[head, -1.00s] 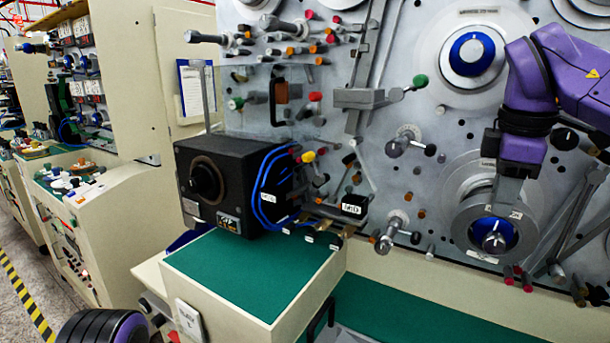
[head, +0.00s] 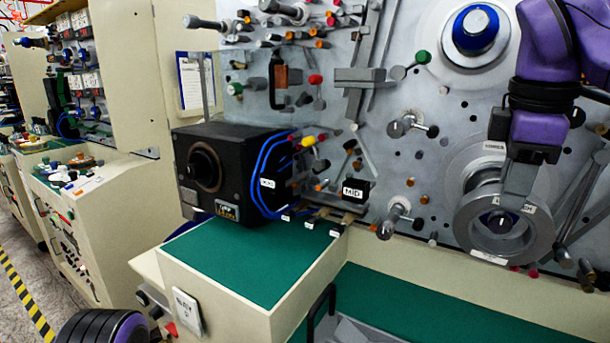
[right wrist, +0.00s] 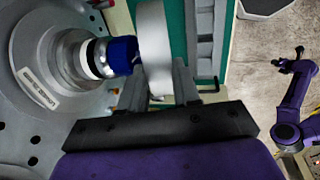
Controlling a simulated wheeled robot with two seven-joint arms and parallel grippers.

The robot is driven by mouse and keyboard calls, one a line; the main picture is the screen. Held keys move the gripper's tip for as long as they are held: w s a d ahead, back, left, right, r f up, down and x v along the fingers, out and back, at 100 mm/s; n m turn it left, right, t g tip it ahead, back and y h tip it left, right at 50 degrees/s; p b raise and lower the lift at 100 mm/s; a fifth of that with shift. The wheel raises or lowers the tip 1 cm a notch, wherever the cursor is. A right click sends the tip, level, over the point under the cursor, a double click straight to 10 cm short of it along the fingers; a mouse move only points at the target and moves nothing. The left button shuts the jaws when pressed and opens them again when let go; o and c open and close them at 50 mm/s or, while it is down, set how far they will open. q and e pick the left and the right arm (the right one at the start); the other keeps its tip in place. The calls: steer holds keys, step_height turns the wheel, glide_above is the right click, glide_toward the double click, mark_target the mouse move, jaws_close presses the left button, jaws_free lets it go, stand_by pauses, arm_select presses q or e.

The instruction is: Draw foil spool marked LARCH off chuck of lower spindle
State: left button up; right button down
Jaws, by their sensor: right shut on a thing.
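The grey ring-shaped foil spool (head: 478,232) is at the lower spindle, at the right of the head view. A small label on its face is partly covered by a finger and I cannot read it surely. My right gripper (head: 516,190) is shut on the spool's upper rim. In the right wrist view the spool (right wrist: 154,45) shows edge-on between the fingers. The blue chuck (right wrist: 121,54) of the lower spindle ends right beside it; I cannot tell whether its tip is still inside. My left gripper (right wrist: 290,64) shows small in the right wrist view, its jaws unclear.
The upper spindle (head: 477,30) has a blue chuck too. A black box (head: 235,175) with blue cables stands left on a green-topped bench (head: 250,265). Pegs and rollers stick out of the grey panel (head: 440,110). Free room lies in front of the panel.

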steer(key=s+a+b, duration=0.2)
steer(key=s, duration=0.1)
steer(key=shift+s+a, duration=0.1)
steer(key=shift+s, duration=0.15)
stand_by(0.4)
steer(key=c, duration=1.8)
jaws_free()
jaws_close()
